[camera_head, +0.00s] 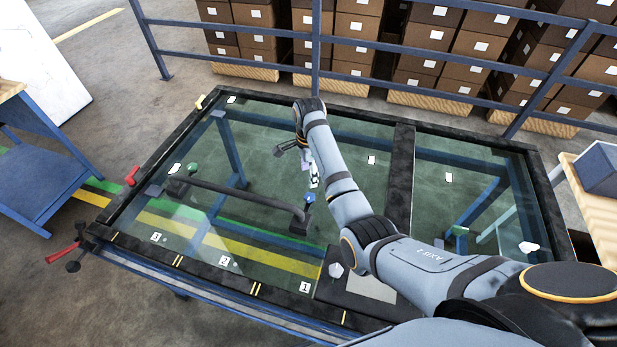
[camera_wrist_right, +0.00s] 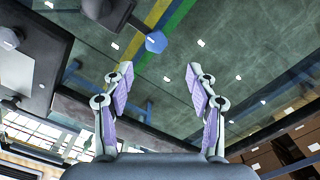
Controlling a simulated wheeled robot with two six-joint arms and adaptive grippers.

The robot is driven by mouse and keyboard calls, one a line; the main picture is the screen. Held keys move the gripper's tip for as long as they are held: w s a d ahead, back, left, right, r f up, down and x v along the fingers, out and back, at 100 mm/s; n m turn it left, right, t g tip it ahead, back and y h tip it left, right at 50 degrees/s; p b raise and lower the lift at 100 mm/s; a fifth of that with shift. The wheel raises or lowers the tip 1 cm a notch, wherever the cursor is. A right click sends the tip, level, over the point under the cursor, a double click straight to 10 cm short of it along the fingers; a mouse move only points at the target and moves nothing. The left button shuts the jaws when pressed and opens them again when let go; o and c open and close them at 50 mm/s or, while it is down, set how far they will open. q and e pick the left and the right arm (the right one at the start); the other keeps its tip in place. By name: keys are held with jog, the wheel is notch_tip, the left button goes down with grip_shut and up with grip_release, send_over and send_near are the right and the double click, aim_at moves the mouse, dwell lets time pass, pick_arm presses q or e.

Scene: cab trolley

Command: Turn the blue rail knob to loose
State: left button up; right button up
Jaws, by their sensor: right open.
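The blue rail knob (camera_head: 309,198) stands at the right end of a dark rail (camera_head: 240,194) on the glass-topped trolley. In the right wrist view the blue knob (camera_wrist_right: 156,42) is a faceted head with a white mark, beside a dark rail foot (camera_wrist_right: 108,12). My right gripper (camera_head: 312,176) hangs over the glass close to the knob, on its far side. In the right wrist view my right gripper (camera_wrist_right: 158,75) is open and empty. The knob shows beyond the gap between its fingertips, apart from them. My left gripper is not in view.
A green knob (camera_head: 193,168) stands at the rail's left end, and another green knob (camera_head: 460,230) is at the right. Red handles (camera_head: 132,175) stick out at the trolley's left. A blue railing (camera_head: 230,29) and stacked boxes (camera_head: 480,46) stand behind. A blue box (camera_head: 600,168) sits right.

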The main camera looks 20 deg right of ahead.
aim_at(309, 196)
jog(key=shift+s+a+f, duration=0.2)
jog(key=shift+s+f, duration=0.5)
jog(key=shift+f, duration=0.3)
jog(key=f, duration=0.4)
jog(key=shift+w+d+p, duration=0.1)
jog(key=shift+w+p, duration=0.2)
jog(key=shift+p, duration=0.05)
notch_tip(309, 196, down, 4)
jog(key=shift+r, duration=0.2)
jog(key=shift+f, duration=0.3)
jog(key=c, duration=0.9)
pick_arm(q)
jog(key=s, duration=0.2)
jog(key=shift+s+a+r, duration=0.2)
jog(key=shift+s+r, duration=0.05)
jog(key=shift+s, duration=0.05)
pick_arm(e)
jog(key=shift+c, duration=1.3)
